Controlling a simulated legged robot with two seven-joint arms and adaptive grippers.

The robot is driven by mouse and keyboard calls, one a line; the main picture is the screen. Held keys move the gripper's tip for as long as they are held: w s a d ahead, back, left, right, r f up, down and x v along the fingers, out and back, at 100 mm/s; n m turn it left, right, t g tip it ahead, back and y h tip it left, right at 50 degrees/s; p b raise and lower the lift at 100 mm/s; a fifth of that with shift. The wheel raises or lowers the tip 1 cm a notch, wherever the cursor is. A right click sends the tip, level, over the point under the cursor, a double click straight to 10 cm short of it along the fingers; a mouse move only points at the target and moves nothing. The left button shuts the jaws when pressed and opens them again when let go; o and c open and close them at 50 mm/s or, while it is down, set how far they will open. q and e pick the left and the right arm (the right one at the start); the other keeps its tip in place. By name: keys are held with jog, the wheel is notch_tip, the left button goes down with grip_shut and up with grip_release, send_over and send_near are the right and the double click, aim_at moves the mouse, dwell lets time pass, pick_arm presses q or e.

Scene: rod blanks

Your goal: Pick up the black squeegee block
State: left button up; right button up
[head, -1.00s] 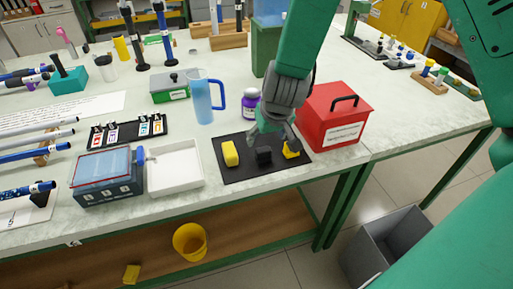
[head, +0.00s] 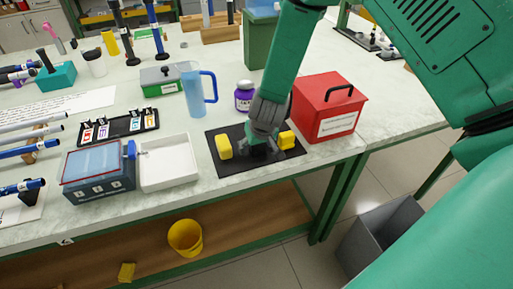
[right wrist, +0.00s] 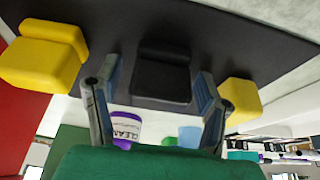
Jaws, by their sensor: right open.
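The black squeegee block (right wrist: 161,80) lies on a dark mat (head: 232,168) between two yellow blocks. In the head view it is mostly hidden behind my right gripper (head: 261,145). In the right wrist view my right gripper (right wrist: 158,88) is open, with one finger on each side of the black block and a visible gap to it. One yellow block (head: 224,147) is left of the gripper in the head view, and the other yellow block (head: 287,140) is close on its right. My left gripper is not in view.
A red box (head: 328,105) stands just right of the mat. A white tray (head: 168,162) is to the left. The table's front edge is close to the mat.

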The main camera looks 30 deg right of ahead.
jog(key=shift+d, duration=0.1)
jog(key=c, duration=1.2)
notch_tip(320, 180, up, 10)
jog(key=shift+r+p, duration=0.1)
jog(key=shift+p, duration=0.7)
